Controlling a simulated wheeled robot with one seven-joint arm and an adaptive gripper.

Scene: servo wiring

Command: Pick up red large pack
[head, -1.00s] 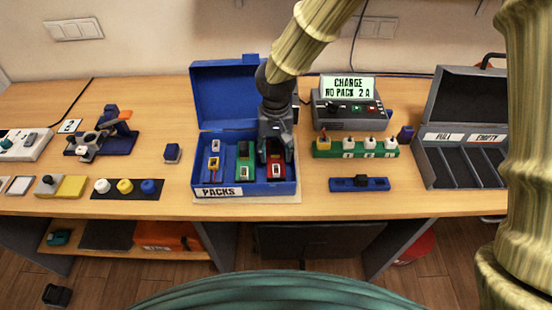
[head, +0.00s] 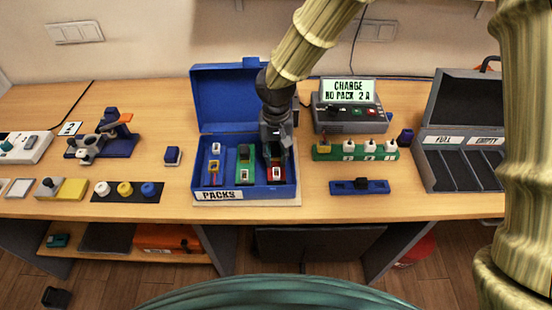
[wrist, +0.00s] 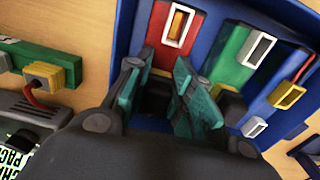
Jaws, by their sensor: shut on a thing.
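The red large pack (head: 277,174) is in the right part of the blue PACKS box (head: 246,193), under my gripper (head: 277,158). In the wrist view the red pack (wrist: 163,28) shows a white-framed socket at its end, and my gripper's teal fingers (wrist: 160,95) are at its near part. The fingers are closed on the pack; the spot of contact is partly hidden by the fingers. The pack is still inside the box, and I cannot tell whether it touches the floor of its compartment.
The open blue lid stands behind. A charger (head: 348,115) and a green connector strip (head: 356,153) are to the right, and a dark case (head: 460,180) is at far right.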

